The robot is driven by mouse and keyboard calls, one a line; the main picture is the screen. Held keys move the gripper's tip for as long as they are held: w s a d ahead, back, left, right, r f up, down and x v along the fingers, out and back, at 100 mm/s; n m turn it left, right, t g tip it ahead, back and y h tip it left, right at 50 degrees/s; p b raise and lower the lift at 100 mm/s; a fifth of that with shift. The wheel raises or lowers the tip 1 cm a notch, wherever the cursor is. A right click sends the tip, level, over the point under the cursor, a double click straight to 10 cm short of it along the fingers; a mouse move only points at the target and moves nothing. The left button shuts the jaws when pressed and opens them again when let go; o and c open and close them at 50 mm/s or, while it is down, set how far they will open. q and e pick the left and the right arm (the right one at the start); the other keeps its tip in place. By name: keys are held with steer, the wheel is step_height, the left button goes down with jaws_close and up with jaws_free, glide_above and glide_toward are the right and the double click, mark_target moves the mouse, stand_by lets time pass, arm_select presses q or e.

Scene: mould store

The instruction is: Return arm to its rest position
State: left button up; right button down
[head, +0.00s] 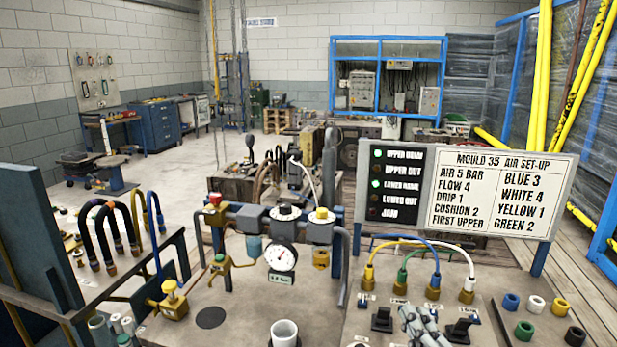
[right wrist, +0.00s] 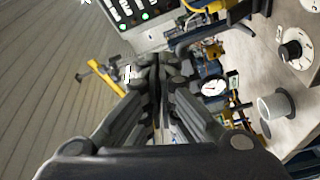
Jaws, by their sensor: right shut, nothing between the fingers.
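My right gripper (head: 424,326) shows at the bottom of the head view, right of centre, low over the bench panel with the switches. In the right wrist view its fingers (right wrist: 157,72) are together with nothing between them. Coloured hoses, such as the blue hose (head: 418,240), rise from brass fittings just behind it. The black rocker switches (head: 382,319) lie beside it; whether it touches one cannot be told. My left gripper is in neither view.
A sign (head: 497,193) reading "MOULD 35 AIR SET-UP" stands behind the hoses, beside a lamp panel (head: 399,185). A pressure gauge (head: 281,258) and a white cup (head: 285,333) are to the left. Coloured caps, including a white one (head: 535,305), sit at right.

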steer(key=s+d+f+m+g+h, duration=0.15)
steer(key=s+f+m+g, duration=0.25)
steer(key=f, duration=0.5)
steer(key=s+d+f+m+g+h, duration=0.15)
steer(key=s+f+m+g, duration=0.3)
steer(key=f, duration=0.45)
steer(key=s+a+f+m+g+y, duration=0.1)
steer(key=s+f+m+g, duration=0.15)
steer(key=s+f, duration=0.45)
steer(key=s+f+m+g+y, duration=0.15)
steer(key=s+f+g, duration=0.25)
steer(key=s, duration=0.5)
step_height(320, 180, down, 25)
steer(key=s+g, duration=0.1)
steer(key=s, duration=0.1)
steer(key=s+d+f+g, duration=0.1)
steer(key=s+d+f, duration=0.2)
steer(key=s+f, duration=1.3)
steer(key=shift+s+f+g, duration=0.2)
steer(key=shift+s+g, duration=0.05)
steer(key=shift+g, duration=0.05)
steer(key=shift+h, duration=0.25)
